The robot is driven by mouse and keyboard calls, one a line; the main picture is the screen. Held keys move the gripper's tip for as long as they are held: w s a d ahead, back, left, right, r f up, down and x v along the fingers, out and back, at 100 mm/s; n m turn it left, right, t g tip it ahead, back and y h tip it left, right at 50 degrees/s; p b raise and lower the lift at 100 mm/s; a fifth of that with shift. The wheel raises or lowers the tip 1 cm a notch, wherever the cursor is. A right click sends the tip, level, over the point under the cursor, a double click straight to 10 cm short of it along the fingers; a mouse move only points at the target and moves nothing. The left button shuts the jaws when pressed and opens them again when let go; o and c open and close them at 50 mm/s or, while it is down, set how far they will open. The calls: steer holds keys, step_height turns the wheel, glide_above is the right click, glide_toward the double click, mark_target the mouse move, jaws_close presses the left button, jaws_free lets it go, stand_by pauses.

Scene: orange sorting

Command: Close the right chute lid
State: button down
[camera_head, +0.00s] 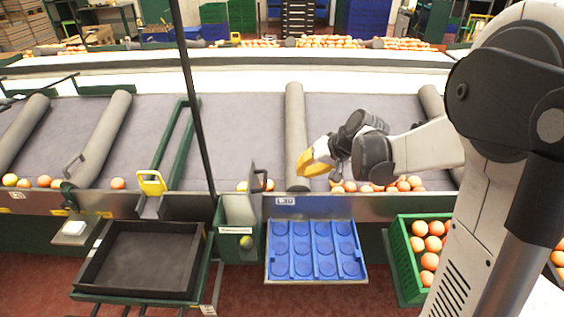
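A green chute box (238,246) stands at the front of the belt, just left of the blue tray. A dark lid (259,179) stands upright at its top right edge, so this chute looks open. An orange or two show by the lid. My gripper (317,160), with yellow and dark parts, is above the belt, to the right of the lid and apart from it. It points left and down. Its fingers overlap in this view, so I cannot tell their opening. Another dark upright flap (72,164) shows farther left.
A blue tray (316,278) with round empty pockets sits in front. A green crate (403,268) of oranges stands to its right. Oranges (375,187) lie along the belt edge below my gripper. A thin dark post (190,90) rises left of the chute. A black tray (140,260) is at left.

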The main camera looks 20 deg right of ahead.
steer(key=w+a+f+b, duration=0.4)
steer(key=w+a+f, duration=0.1)
steer(key=a+f, duration=0.2)
steer(key=shift+w, duration=0.35)
steer(key=shift+a, duration=0.1)
